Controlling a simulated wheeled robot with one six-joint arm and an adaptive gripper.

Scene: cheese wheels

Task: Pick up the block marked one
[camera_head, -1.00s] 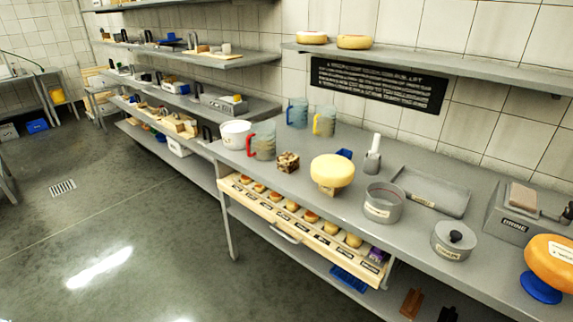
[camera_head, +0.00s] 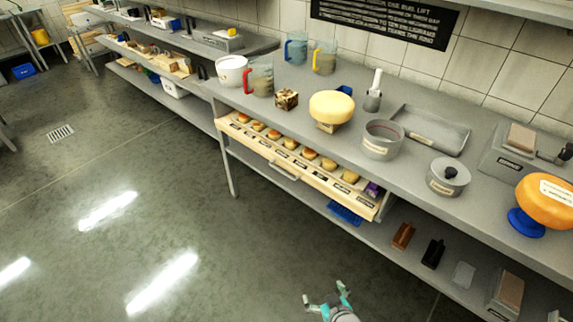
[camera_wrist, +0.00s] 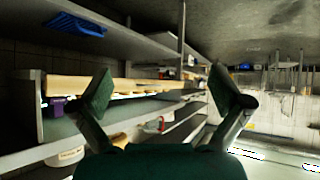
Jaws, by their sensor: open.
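I cannot make out a block marked one; no such mark is readable. A speckled brown-and-cream block (camera_head: 287,99) sits on the counter next to the red-handled jug. A brown block (camera_head: 403,236) and a black block (camera_head: 433,253) stand on the lower shelf. The open drawer (camera_head: 291,175) under the counter holds a row of small round cheeses and labels, with a purple item (camera_head: 372,190) at its right end. My gripper (camera_head: 326,292) is open and empty, out over the floor in front of the shelves. In the wrist view its fingers (camera_wrist: 160,88) are spread wide.
The counter (camera_head: 300,75) holds a yellow cheese wheel (camera_head: 331,107), a round grey container (camera_head: 382,140), a lidded pot (camera_head: 448,177), a tray (camera_head: 430,130) and an orange cheese on a blue stand (camera_head: 526,222). A blue rack (camera_head: 345,213) lies below the drawer.

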